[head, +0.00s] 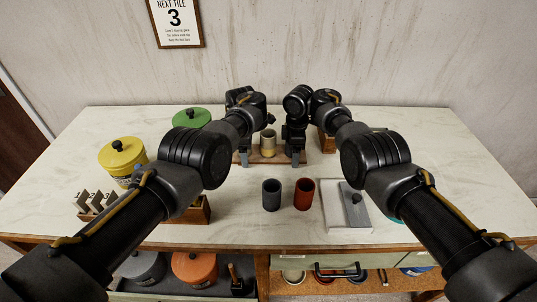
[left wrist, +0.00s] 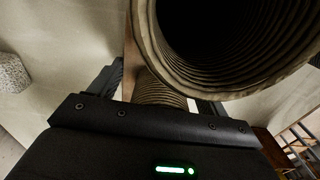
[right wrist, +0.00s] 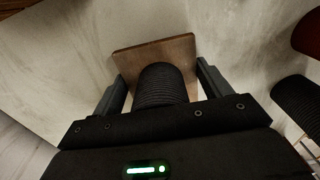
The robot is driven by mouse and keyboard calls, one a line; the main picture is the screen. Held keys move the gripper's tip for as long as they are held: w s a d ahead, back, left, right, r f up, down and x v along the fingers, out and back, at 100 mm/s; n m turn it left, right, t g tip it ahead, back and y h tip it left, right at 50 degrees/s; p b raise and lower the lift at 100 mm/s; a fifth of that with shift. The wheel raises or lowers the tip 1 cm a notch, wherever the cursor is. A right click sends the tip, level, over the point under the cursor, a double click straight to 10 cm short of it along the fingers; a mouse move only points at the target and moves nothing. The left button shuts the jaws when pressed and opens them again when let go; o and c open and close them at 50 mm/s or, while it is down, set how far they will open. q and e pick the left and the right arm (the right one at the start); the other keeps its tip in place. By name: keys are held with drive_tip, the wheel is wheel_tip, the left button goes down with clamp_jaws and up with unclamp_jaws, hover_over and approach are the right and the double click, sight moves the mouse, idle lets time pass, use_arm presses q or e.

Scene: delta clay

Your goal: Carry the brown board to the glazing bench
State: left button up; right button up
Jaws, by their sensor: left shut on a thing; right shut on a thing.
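The brown board (head: 266,158) is at the back middle of the pale worktop, between my two grippers. It also shows in the right wrist view (right wrist: 180,50) and as a strip in the left wrist view (left wrist: 130,58). A tan cup (head: 268,144) stands on its middle. My left gripper (head: 244,158) is shut on the board's left end, with tan ribbed ware close to its camera (left wrist: 165,95). My right gripper (head: 297,157) is shut on the right end, with a dark ribbed cylinder (right wrist: 160,85) between its fingers. I cannot tell whether the board touches the worktop.
A grey cup (head: 271,195) and a red cup (head: 304,193) stand in front. A white tray (head: 334,210) lies right of them. Yellow (head: 122,160) and green (head: 191,118) lidded pots stand left. A wooden block (head: 327,143) is close right of my right gripper.

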use_arm(q)
drive_tip(key=shift+r, duration=0.1)
use_arm(e)
drive_tip(key=shift+r, duration=0.1)
use_arm(q)
drive_tip(key=shift+w+r+p, duration=0.1)
drive_tip(key=shift+r+p, duration=0.65)
drive_tip(key=shift+p, duration=0.1)
use_arm(e)
drive_tip(key=shift+w+r, duration=0.1)
drive_tip(key=shift+r, duration=0.65)
use_arm(q)
wheel_tip(320, 180, up, 3)
drive_tip(key=p, duration=0.3)
drive_tip(key=shift+r, duration=0.2)
use_arm(e)
wheel_tip(320, 180, up, 3)
drive_tip(key=shift+r, duration=0.2)
use_arm(q)
wheel_tip(320, 180, up, 6)
drive_tip(key=p, duration=0.6)
drive_tip(key=shift+r+p, duration=0.15)
drive_tip(key=shift+p, duration=0.2)
use_arm(e)
wheel_tip(320, 180, up, 6)
drive_tip(key=shift+r, duration=0.15)
